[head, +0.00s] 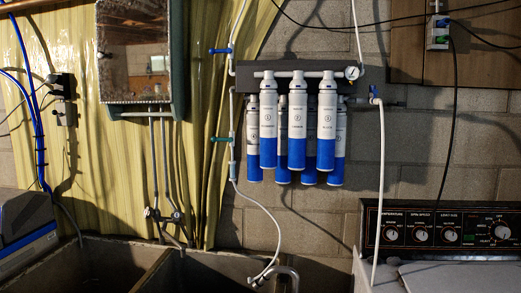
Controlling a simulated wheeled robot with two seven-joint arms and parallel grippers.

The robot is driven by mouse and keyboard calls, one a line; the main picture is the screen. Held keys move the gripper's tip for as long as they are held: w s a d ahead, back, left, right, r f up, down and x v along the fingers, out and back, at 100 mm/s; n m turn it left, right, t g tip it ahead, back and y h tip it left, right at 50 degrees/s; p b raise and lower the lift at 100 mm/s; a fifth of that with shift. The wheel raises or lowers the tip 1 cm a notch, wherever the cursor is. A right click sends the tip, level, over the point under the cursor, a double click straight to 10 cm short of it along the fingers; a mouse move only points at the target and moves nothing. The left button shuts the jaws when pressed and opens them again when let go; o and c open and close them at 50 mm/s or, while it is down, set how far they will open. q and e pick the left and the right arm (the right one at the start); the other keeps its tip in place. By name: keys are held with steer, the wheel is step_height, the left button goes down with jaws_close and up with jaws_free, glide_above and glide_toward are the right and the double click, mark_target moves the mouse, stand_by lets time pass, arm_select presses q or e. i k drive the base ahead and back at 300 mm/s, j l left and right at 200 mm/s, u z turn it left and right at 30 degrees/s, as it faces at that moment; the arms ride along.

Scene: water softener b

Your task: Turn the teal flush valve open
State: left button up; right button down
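The teal flush valve (221,140) sits on the thin white vertical pipe left of the filter bank. Its small teal handle points left, across the pipe. Below it the pipe runs into a white hose (262,212) that curves down to the sink. Neither of my grippers shows in the head view, so nothing is seen touching the valve.
A similar blue valve (220,50) is higher on the left pipe. Blue-and-white filter cartridges (297,122) hang right of the teal valve. Another blue valve (374,93) is farther right. A concrete sink (110,262) and a washing machine (445,276) stand below. A mirrored cabinet (137,50) hangs upper left.

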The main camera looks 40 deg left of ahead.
mark_target(214, 139)
steer(key=u, duration=1.85)
